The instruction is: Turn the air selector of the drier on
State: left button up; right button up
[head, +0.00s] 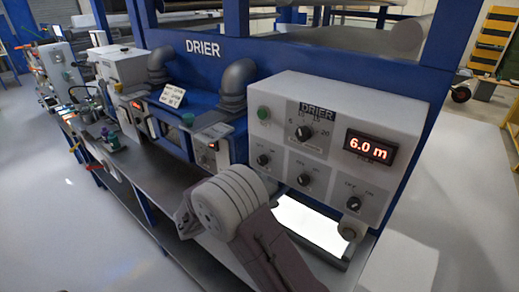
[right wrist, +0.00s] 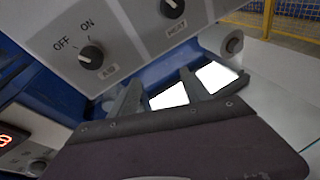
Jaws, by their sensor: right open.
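The air selector (head: 263,159) is a small black knob at the lower left of the drier's white control panel (head: 288,114). In the right wrist view the air selector (right wrist: 91,57) shows at the upper left, with OFF and ON printed above it. Its pale mark appears to lie on the OFF side, but it is small. My right gripper (right wrist: 160,92) is open and empty, its two dark fingers apart, below and to the right of the air selector and not touching it. In the head view my own wrist largely hides this gripper (head: 268,187). My left gripper is out of view.
The heat knob (head: 304,180) and another OFF/ON knob (head: 354,203) sit to the right. Above are a scale dial (head: 305,132), a green button (head: 262,113) and a red display (head: 366,147) reading 6.0 m. A bright opening (head: 310,222) and a grey roller end (head: 352,229) lie below.

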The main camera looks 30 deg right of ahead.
aim_at(260, 162)
jog(key=w+a+r+n+t+h+p, duration=0.1)
jog(key=w+a+r+n+t+h, duration=0.1)
jog(key=w+a+r+n+t, duration=0.25)
jog(key=shift+m, duration=0.55)
jog(key=p+x, duration=0.1)
jog(key=x, duration=0.2)
jog(key=r+p+x, duration=0.1)
jog(key=x, duration=0.2)
jog(key=w+p+x, duration=0.1)
jog(key=x, duration=0.1)
jog(key=shift+w+d+r, duration=0.1)
jog(key=shift+w+r, duration=0.15)
jog(key=shift+w+d+f, duration=0.1)
jog(key=shift+d+f, duration=0.05)
jog(key=shift+d, duration=0.1)
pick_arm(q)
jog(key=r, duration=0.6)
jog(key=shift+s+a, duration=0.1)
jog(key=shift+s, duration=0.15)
